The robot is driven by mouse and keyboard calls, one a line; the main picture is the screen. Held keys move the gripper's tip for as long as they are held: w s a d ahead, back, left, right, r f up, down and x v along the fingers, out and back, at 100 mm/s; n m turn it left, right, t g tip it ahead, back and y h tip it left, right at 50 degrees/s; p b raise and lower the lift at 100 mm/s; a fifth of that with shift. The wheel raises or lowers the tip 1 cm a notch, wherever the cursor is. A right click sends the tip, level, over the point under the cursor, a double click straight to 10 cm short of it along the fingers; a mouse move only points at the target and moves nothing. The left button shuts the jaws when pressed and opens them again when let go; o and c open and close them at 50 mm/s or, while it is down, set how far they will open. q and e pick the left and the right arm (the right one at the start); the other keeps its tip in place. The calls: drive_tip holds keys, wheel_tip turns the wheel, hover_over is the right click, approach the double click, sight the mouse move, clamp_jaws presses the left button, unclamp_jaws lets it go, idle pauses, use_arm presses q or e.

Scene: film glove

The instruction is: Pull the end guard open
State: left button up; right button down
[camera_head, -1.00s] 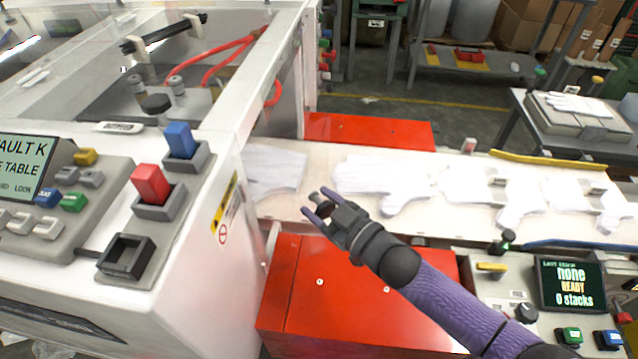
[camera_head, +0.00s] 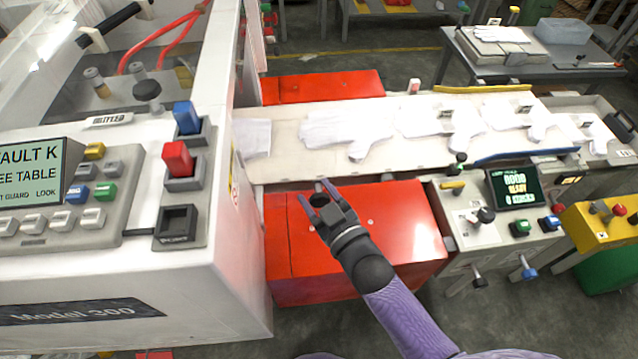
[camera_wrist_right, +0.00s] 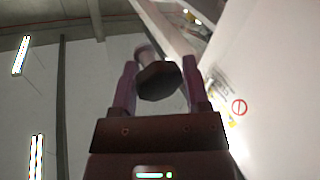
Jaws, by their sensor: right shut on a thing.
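My right gripper (camera_head: 314,192) is above the front red cover (camera_head: 380,225), just in front of the belt and right of the white machine's end. In the right wrist view, the fingers of my right gripper (camera_wrist_right: 160,66) are either side of a dark round knob (camera_wrist_right: 158,82) on a short stem, and are shut on it. The stem leads up towards a pale slanted bar. I cannot make out the end guard's outline or how far it stands open. My left gripper is not in view.
The white machine (camera_head: 235,290) fills the left, with a button panel (camera_head: 60,185) and red and blue switches. White glove shapes lie along the belt (camera_head: 285,165). A control box with a small screen (camera_head: 515,187) stands at the right. Grey floor is free at the front.

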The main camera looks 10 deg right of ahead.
drive_tip(key=shift+s+a, duration=0.15)
drive_tip(key=shift+s, duration=0.15)
idle(0.4)
drive_tip(key=shift+c, duration=0.7)
unclamp_jaws()
drive_tip(key=shift+s, duration=0.1)
drive_tip(key=p+v, duration=0.1)
drive_tip(key=v, duration=0.9)
